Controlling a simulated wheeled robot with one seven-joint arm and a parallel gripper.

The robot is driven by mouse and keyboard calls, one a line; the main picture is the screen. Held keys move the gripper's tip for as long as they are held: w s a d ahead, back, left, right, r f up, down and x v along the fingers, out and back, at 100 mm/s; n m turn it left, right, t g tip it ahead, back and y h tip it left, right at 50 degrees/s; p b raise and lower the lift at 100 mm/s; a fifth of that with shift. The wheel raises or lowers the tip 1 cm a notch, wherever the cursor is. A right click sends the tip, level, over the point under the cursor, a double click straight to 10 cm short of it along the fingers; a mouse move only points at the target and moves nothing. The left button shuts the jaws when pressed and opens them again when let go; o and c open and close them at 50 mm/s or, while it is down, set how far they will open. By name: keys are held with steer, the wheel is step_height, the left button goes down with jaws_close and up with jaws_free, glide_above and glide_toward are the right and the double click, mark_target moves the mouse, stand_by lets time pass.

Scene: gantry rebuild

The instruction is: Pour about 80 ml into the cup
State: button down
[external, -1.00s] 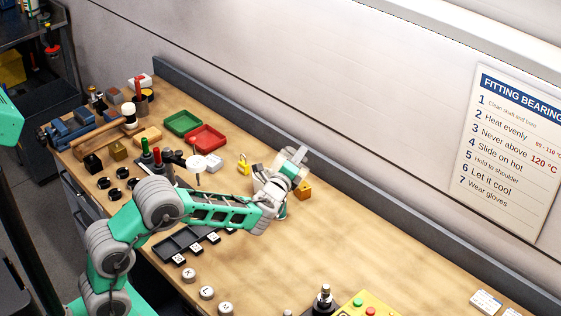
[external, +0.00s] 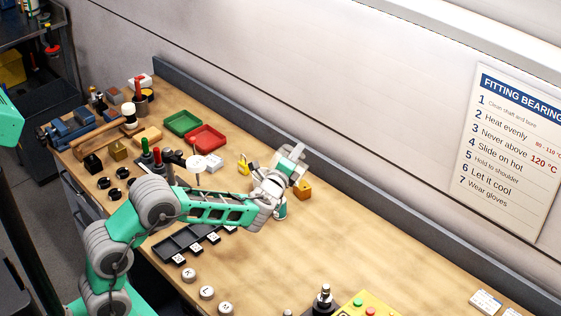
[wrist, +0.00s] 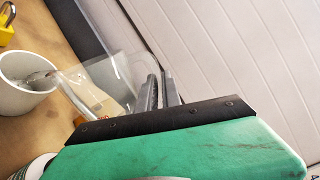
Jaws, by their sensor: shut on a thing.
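A white cup (wrist: 24,92) stands on the bench at the left of the wrist view, its open top showing. A greyish, glassy patch shows inside it; I cannot tell whether this is liquid or a stream. My gripper (wrist: 161,90) is shut on a clear vessel (wrist: 108,78), tilted with its left end close to the cup's right rim. The liquid level in the vessel is not clear. In the external view my gripper's green hand (external: 289,161) is above the bench, and my arm and wrist largely hide the cup and vessel.
Red (external: 206,137) and green (external: 183,122) trays stand farther left. The wall rises close behind. The bench to the right is mostly clear.

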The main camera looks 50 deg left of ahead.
steer(key=d+m+p, duration=0.1)
steer(key=m, duration=0.1)
steer(key=w+d+f+m+p, duration=0.1)
steer(key=m, duration=0.1)
steer(key=d+f+m+p, duration=0.1)
steer(key=d+m+p, duration=0.1)
steer(key=m, duration=0.1)
steer(key=shift+w+d+f, duration=0.1)
steer(key=shift+w+f, duration=0.1)
steer(key=shift+w, duration=0.15)
stand_by(1.1)
steer(key=w+d+f+m, duration=0.2)
steer(key=d+f+m, duration=0.3)
steer(key=f+m, duration=0.1)
steer(key=shift+d+m, duration=0.15)
steer(key=shift+m, duration=0.45)
steer(key=shift+w+f, duration=0.1)
stand_by(1.0)
